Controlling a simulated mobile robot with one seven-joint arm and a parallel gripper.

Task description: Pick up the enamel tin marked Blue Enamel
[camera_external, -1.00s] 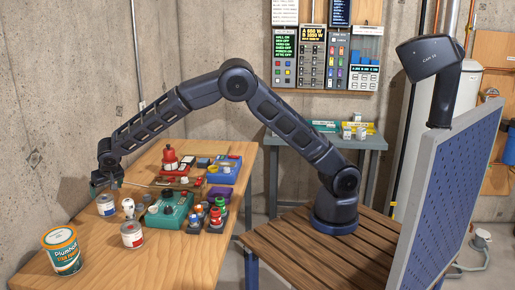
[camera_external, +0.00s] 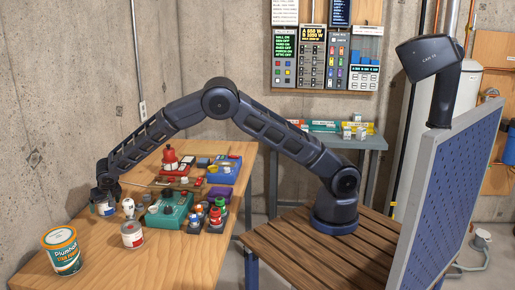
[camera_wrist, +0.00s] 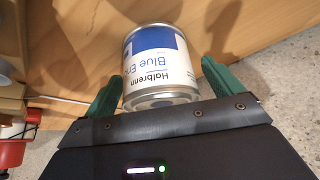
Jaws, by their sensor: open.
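The Blue Enamel tin (camera_external: 103,209) stands on the wooden workbench near its back left edge. In the wrist view the tin (camera_wrist: 158,60) shows a white and blue label reading "Halbrenn Blue En…", upside down, with a silver rim. My gripper (camera_wrist: 163,74) is open, with one green finger on each side of the tin; gaps show between fingers and tin. In the external view my gripper (camera_external: 105,197) is low over the tin and hides its top. I cannot tell whether any part touches it.
A white bulb-shaped item (camera_external: 128,208) and a red-and-white tin (camera_external: 133,235) stand close to the right. A larger Plumbing can (camera_external: 62,252) stands in front. Bare wood (camera_external: 110,270) lies at the front.

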